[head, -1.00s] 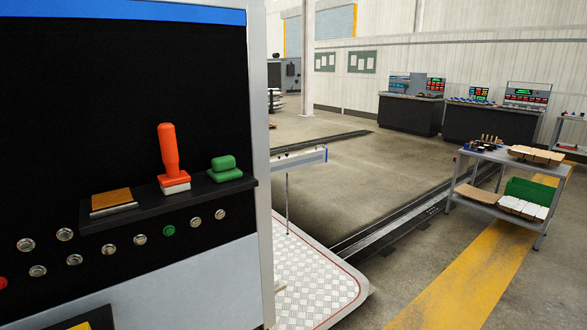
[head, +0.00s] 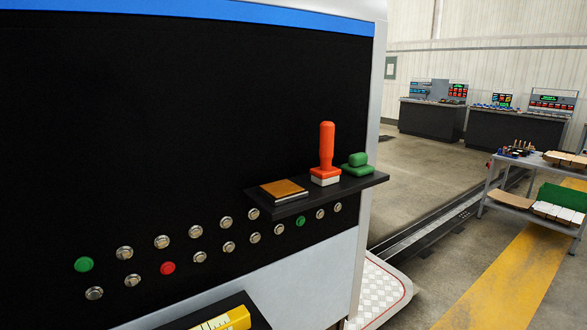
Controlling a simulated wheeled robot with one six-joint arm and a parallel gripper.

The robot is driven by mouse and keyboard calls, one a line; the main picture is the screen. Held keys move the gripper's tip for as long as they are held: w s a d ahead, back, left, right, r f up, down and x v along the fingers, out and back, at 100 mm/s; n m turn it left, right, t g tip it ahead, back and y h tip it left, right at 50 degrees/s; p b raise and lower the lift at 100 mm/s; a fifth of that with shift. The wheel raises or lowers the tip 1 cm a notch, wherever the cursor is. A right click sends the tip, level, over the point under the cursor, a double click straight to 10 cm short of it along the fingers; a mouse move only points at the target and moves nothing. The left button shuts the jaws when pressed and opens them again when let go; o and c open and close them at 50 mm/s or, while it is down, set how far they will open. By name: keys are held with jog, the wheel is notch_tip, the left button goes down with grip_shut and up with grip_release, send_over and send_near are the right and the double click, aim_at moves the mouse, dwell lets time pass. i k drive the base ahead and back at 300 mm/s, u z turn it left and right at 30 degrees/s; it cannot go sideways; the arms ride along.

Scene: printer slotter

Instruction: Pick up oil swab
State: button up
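A small black shelf (head: 330,192) sticks out from the machine's dark front panel, right of centre. On it an orange-handled tool (head: 326,150) stands upright on a pale block-shaped head. Left of it lies a flat pad (head: 284,188) with a brown top. Right of it is a green block-like item (head: 357,163) with a raised grip. I cannot tell for certain which is the oil swab; the orange-handled tool could be it. My gripper is not in view.
Rows of round buttons (head: 163,242) sit below and left of the shelf. A lower ledge holds a yellow item (head: 226,318), partly cut off. A grey cart (head: 505,197) with boxes stands at right. Open floor (head: 425,160) lies beyond the machine.

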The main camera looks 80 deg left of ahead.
aim_at(325, 174)
jog(key=k, duration=1.4)
jog(key=u, duration=1)
jog(key=i, duration=1.65)
